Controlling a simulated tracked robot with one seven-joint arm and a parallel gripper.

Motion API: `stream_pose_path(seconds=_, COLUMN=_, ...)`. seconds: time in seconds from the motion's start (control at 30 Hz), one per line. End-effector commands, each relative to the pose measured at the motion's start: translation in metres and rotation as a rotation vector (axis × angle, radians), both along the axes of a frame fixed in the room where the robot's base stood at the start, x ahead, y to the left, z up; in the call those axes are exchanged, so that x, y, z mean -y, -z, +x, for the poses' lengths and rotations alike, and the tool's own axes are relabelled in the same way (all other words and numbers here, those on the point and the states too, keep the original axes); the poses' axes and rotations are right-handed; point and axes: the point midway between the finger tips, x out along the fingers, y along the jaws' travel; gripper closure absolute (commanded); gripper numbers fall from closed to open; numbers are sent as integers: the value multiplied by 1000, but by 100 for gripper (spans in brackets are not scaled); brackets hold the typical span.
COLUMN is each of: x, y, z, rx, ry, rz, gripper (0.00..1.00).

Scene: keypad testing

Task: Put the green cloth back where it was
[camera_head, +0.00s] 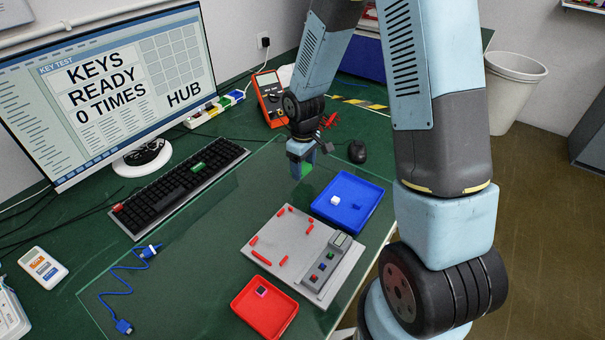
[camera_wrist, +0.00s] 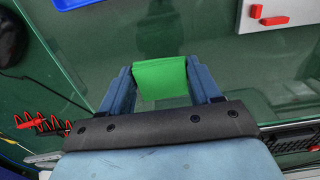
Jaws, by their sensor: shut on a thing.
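The green cloth (camera_wrist: 160,80) is between the two fingers of my gripper (camera_wrist: 160,88) in the wrist view, spanning the gap from one finger to the other. In the head view the green cloth (camera_head: 307,169) shows as a small patch at the fingertips of my gripper (camera_head: 303,172). My gripper is shut on it, over the green table mat just left of the blue tray (camera_head: 367,216). I cannot tell whether the cloth touches the mat.
A black keyboard (camera_head: 160,200) with a green key lies to the left, before the monitor (camera_head: 100,90). A grey plate (camera_head: 270,240) with red pieces and a red tray (camera_head: 283,318) lie nearer.

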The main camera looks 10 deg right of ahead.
Motion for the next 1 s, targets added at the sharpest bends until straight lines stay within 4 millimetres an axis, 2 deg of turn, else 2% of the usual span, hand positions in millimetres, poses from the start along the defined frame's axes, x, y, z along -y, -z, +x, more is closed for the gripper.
stream_pose_path(seconds=0.23, x=-2, y=10, z=8, rx=0, ry=0, rz=0, gripper=66)
stream_pose_path(seconds=0.4, x=-2, y=32, z=7, rx=-4, ry=-1, rz=-1, gripper=66)
stream_pose_path(seconds=0.5, x=-1, y=39, z=7, rx=0, ry=-1, rz=0, gripper=66)
stream_pose_path(seconds=0.83, x=-2, y=41, z=7, rx=0, ry=-1, rz=0, gripper=66)
stream_pose_path(seconds=0.87, x=-2, y=41, z=7, rx=0, ry=-1, rz=0, gripper=36)
stream_pose_path(seconds=1.0, x=-2, y=41, z=7, rx=0, ry=-1, rz=0, gripper=22)
